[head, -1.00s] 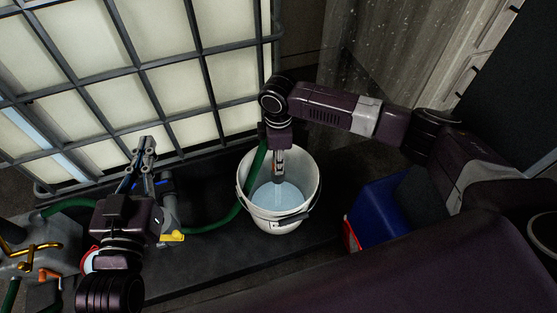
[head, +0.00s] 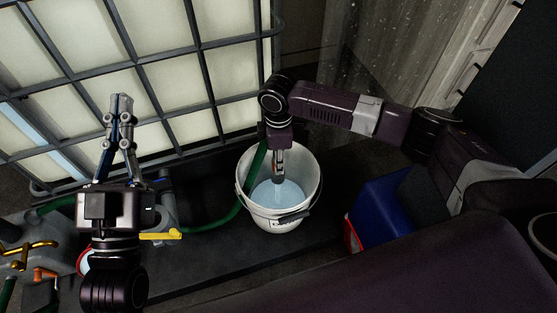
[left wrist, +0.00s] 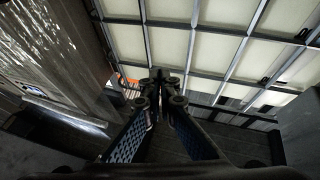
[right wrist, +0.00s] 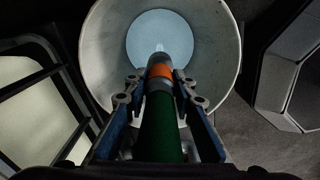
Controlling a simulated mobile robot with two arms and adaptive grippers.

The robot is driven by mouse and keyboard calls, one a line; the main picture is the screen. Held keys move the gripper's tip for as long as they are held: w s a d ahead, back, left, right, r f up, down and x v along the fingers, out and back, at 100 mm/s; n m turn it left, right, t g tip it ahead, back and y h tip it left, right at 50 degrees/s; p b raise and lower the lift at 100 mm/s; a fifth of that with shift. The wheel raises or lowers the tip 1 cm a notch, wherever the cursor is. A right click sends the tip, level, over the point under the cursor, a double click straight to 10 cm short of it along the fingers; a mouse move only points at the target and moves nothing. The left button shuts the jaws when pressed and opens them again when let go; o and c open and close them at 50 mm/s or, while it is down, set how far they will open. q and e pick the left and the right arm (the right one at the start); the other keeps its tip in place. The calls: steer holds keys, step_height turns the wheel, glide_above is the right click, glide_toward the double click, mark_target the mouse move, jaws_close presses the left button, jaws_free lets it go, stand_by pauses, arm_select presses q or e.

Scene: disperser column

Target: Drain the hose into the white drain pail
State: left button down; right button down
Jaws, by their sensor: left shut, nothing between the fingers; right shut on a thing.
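The white drain pail (head: 247,205) stands upright on the dark floor, with pale blue liquid (head: 283,193) in it. My right gripper (head: 279,163) is over the pail, shut on the green hose (right wrist: 160,135) just behind its orange band (right wrist: 160,72). The hose end points down into the pail; a pale streak shows beyond it in the right wrist view. The hose (head: 212,227) runs from the pail's left side toward the valve (head: 169,208) with a yellow handle (head: 161,235). My left gripper (head: 121,104) is shut and empty, raised in front of the caged tank.
The caged white tank (head: 160,85) fills the upper left. A grey machine with brass pipes (head: 32,250) stands at lower left. A blue bin (head: 377,210) stands right of the pail. Dark floor (head: 240,262) in front of the pail is clear.

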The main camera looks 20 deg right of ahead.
arm_select(q)
steer(key=s+r+t+b, duration=0.1)
steer(key=s+r+t, duration=0.2)
steer(key=s+r, duration=0.1)
steer(key=shift+a+r+h, duration=0.15)
steer(key=shift+r+h, duration=0.25)
steer(key=shift+r, duration=0.3)
steer(key=shift+w+h, duration=0.1)
steer(key=shift+h, duration=0.2)
stand_by(4.8)
